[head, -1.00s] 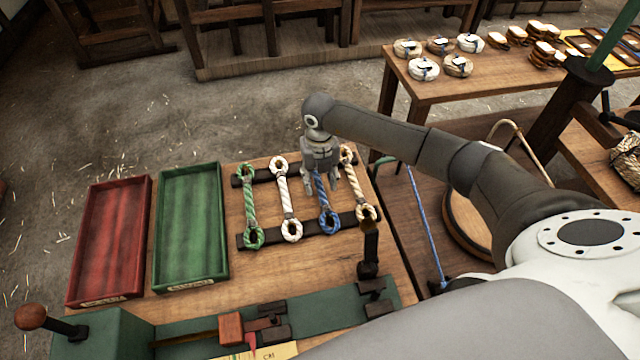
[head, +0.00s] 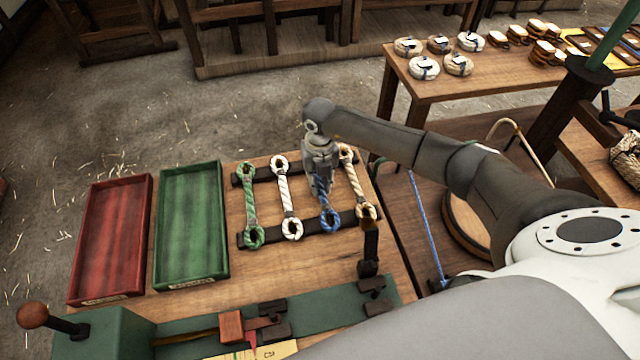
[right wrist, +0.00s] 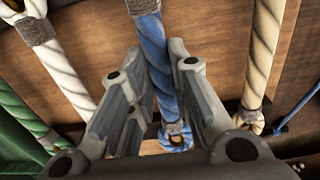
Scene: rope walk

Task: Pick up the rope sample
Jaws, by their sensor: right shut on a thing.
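Several rope samples with looped ends lie side by side across two dark rails on the wooden table: a green one (head: 250,208), a white one (head: 286,195), a blue one (head: 330,219) and a tan-and-white one (head: 354,180). My right gripper (head: 321,188) is down over the middle of the blue sample and shut on it. In the right wrist view the blue rope (right wrist: 156,62) runs between the two fingers (right wrist: 160,95). The sample still lies at the rails; its upper part is hidden by the gripper in the head view. My left gripper is out of view.
A red tray (head: 110,240) and a green tray (head: 190,225), both empty, lie left of the samples. A green bench fixture (head: 180,325) with a wooden-knobbed lever runs along the near edge. A dark post (head: 370,250) stands close to the tan-and-white sample.

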